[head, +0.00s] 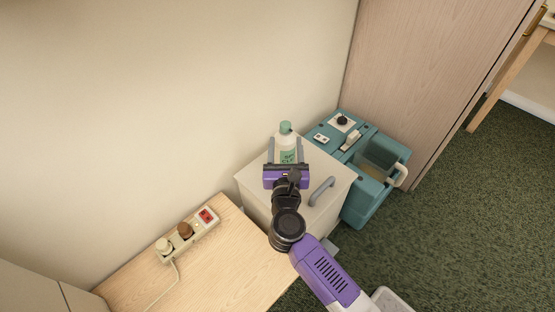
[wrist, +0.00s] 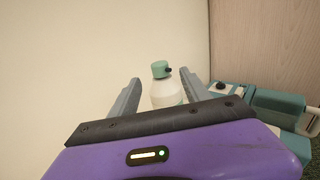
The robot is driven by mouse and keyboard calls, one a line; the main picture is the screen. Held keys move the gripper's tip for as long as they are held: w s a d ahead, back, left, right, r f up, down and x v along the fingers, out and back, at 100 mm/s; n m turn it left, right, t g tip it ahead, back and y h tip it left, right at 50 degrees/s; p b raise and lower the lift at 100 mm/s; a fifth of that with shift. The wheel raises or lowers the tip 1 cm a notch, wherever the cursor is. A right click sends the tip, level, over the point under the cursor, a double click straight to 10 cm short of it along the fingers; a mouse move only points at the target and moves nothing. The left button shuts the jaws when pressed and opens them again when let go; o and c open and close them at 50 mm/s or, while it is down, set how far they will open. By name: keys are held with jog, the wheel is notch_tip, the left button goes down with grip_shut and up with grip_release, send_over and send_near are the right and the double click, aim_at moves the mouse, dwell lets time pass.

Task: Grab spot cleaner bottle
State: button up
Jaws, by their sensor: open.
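The spot cleaner bottle (head: 287,141) is white with a green label and a green cap. It stands upright on top of a small cream cabinet (head: 251,183) close to the wall. My gripper (head: 285,150) is open, with one finger on each side of the bottle in the head view. In the wrist view the bottle (wrist: 165,91) shows between the two open fingers (wrist: 160,92), with its lower part hidden behind the gripper body. I cannot tell whether either finger touches it.
A teal machine (head: 367,192) with a tank stands right of the cabinet, against a wooden panel (head: 410,80). A grey handle (head: 321,191) is on the cabinet. A wooden surface (head: 225,262) at lower left bears a power strip (head: 188,235). Green carpet (head: 470,200) lies open at right.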

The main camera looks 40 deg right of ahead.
aim_at(286, 131)
jog(key=shift+b+x, duration=0.95)
jog(key=shift+x, duration=2.9)
jog(key=shift+f, duration=0.1)
grip_shut()
